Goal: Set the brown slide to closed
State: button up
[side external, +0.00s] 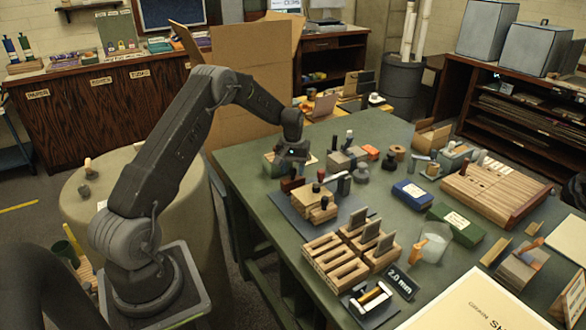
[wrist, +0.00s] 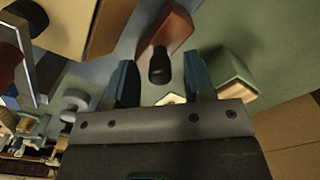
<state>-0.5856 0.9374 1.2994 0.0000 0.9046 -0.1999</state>
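My gripper (side external: 293,157) is near the back-left corner of the green table in the side view. In the wrist view its two blue-grey fingers (wrist: 164,84) stand apart with nothing held between them. A reddish-brown block (wrist: 178,28), which looks like the brown slide, shows beyond the fingers. Its black knob (wrist: 159,66) lies in line with the gap, and I see no contact. In the side view this brown block (side external: 291,184) sits just in front of and below my gripper. Whether the slide is open or closed cannot be told.
A wooden block with dark knobs (side external: 314,205) stands close in front on a grey mat (side external: 287,217). A cardboard box (side external: 240,60) rises behind. Several wooden racks crowd the table.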

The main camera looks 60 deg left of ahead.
grip_shut()
dwell(0.3)
jog(key=d, duration=0.4)
jog(key=shift+d, duration=0.35)
grip_release()
jog(key=shift+r, duration=0.1)
notch_tip(320, 180, up, 14)
jog(key=shift+f, duration=0.15)
dwell(0.5)
